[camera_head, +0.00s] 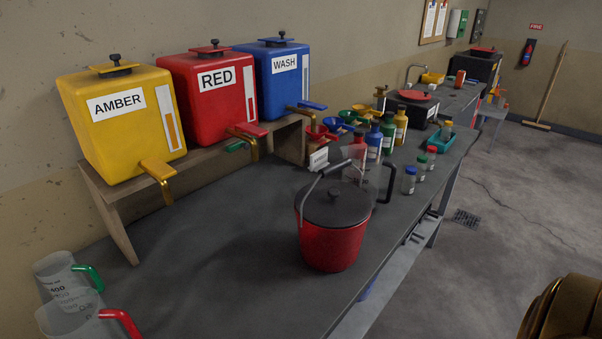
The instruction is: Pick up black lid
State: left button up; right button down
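The black lid (345,209) is round with a small knob on top. It sits on the red bucket (332,247), which stands upright on the dark bench in the middle of the view. The bucket's thin grey bail handle (311,187) rises over the left part of the lid. Neither my left nor my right gripper can be seen.
Yellow AMBER (119,112), red RED (214,103) and blue WASH (287,76) drums stand on a shelf behind, with taps facing out. Clear jugs (78,316) stand front left. Several bottles (408,180) stand behind the bucket. The bench (228,270) left of the bucket is clear.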

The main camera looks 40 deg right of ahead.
aim_at(330, 204)
jog(key=l+u, duration=0.6)
jog(key=u, duration=0.15)
jog(key=k+l+u, duration=0.1)
jog(key=l+u, duration=0.25)
jog(key=k+l+u, duration=0.1)
jog(key=l, duration=0.45)
jog(key=k+l+u, duration=0.1)
jog(key=k+l, duration=0.25)
jog(key=l, duration=0.15)
jog(key=k+l+u, duration=0.1)
jog(key=k+l, duration=0.15)
jog(key=l, duration=0.25)
jog(key=k+l+u, duration=0.1)
jog(key=k+l, duration=0.15)
jog(key=l, duration=0.2)
jog(key=k+l+u, duration=0.1)
jog(key=k+l, duration=0.2)
jog(key=l, duration=0.15)
